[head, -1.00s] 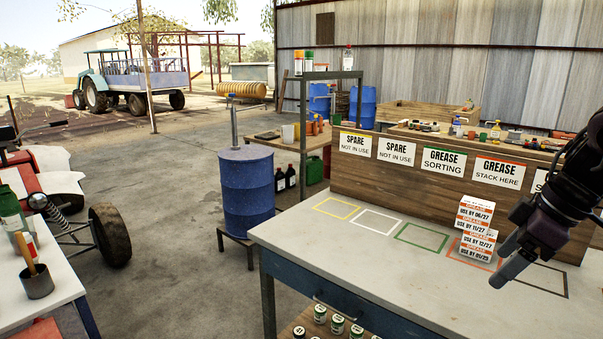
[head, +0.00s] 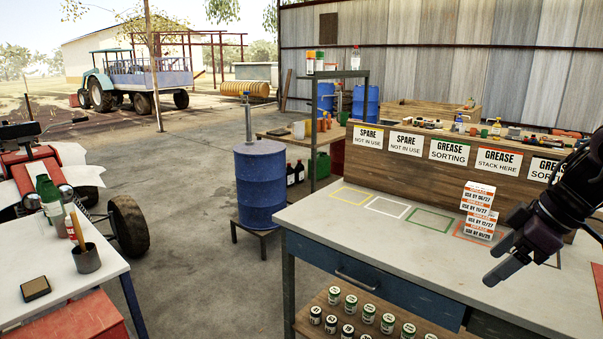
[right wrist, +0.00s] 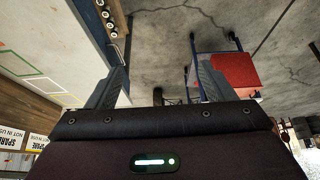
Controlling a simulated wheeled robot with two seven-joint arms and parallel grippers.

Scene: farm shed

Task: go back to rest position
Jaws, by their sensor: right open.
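My right gripper (head: 508,262) is at the right of the head view, above the front right of the workbench (head: 330,222). It is open and empty. Its two spread fingers also show in the right wrist view (right wrist: 160,85), with nothing between them but floor. A stack of several white and orange grease boxes (head: 478,212) stands upright at the orange outline under the "Grease stack here" sign (head: 498,161). The gripper is in front and to the right of the stack, apart from it. My left gripper is not in view.
Yellow, white and green outlines (head: 430,219) on the bench are empty. Several cans (head: 368,314) stand on the shelf below. A blue barrel (head: 261,185) stands left of the bench. A white table (head: 60,270) with a pencil cup (head: 86,258) is at the left. Open floor lies between.

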